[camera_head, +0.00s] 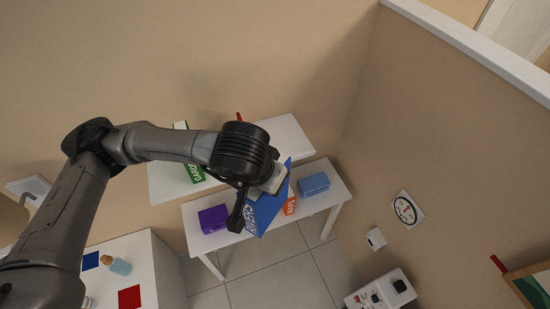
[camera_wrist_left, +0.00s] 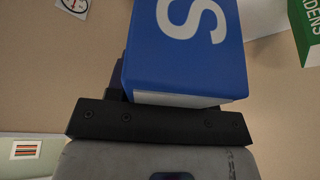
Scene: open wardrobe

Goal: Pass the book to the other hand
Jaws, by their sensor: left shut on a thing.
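The blue book (camera_head: 268,210) with white lettering is in my left gripper (camera_head: 256,205) in the head view. The gripper is shut on it and holds it tilted above the white table. In the left wrist view the blue book (camera_wrist_left: 187,45) fills the upper middle, with a large white letter S on its face. The dark bar of my left gripper (camera_wrist_left: 160,122) lies across its lower end. The fingertips are mostly hidden by the book. My right gripper is in neither view.
On the white table (camera_head: 318,203) are a purple box (camera_head: 213,219), a blue box (camera_head: 314,184) and an orange item (camera_head: 290,205). A green book (camera_head: 195,173) stands on the white shelf (camera_head: 165,186) behind. A cabinet with a bottle (camera_head: 119,267) is lower left.

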